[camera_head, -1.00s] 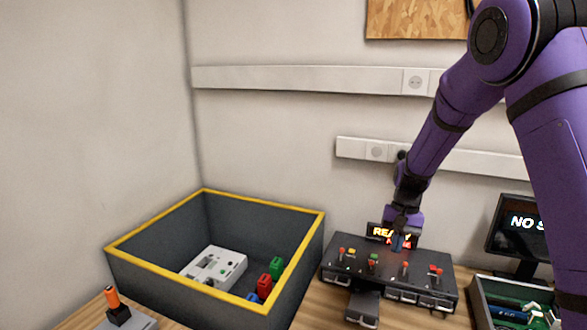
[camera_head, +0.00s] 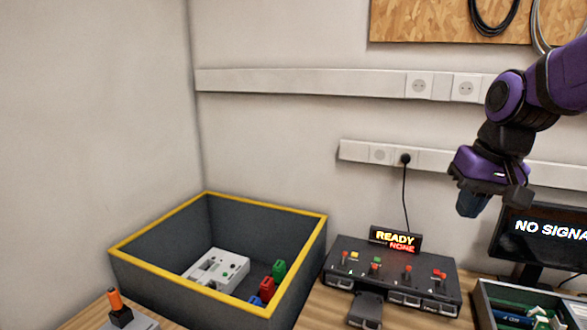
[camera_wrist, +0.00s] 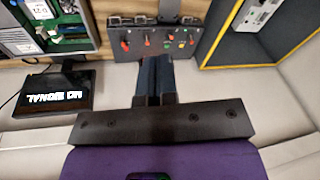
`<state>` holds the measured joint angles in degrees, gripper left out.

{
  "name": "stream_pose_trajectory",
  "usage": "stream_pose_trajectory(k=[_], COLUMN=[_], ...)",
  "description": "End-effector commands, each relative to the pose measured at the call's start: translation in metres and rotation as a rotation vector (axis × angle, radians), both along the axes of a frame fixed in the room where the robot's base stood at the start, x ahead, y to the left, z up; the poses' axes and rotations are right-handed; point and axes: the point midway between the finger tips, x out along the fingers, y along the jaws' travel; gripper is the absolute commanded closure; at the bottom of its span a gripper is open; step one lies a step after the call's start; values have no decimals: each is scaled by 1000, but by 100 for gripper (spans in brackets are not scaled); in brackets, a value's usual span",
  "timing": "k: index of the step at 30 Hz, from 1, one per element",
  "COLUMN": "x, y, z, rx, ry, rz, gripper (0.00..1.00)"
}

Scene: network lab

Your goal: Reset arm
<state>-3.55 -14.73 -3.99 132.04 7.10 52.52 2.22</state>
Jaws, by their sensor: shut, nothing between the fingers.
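My gripper (camera_head: 470,205) hangs in the air at the right in the head view, in front of the wall and left of the monitor. Its fingers are shut with nothing between them. In the wrist view the closed fingers (camera_wrist: 154,78) point toward the dark switch box. My purple arm reaches in from the right edge. The switch box (camera_head: 393,275) stands on the table below and left of my gripper, with red, green and yellow levers on top. Its sign reads READY and NONE (camera_head: 395,239).
A grey bin with a yellow rim (camera_head: 265,208) holds a white device (camera_head: 217,268) and red, green and blue pieces. A monitor (camera_head: 548,232) shows NO SIGNAL. An open box of circuit boards (camera_head: 515,302) stands front right. An orange-handled joystick (camera_head: 117,303) stands front left.

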Motion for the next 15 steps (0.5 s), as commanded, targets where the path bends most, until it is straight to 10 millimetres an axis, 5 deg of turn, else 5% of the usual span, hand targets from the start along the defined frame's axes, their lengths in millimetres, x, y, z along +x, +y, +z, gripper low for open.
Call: stream_pose_trajectory(k=[15], x=[-113], y=[-9], z=[32], rx=[-106], ry=[-228], rz=[65], gripper=[100])
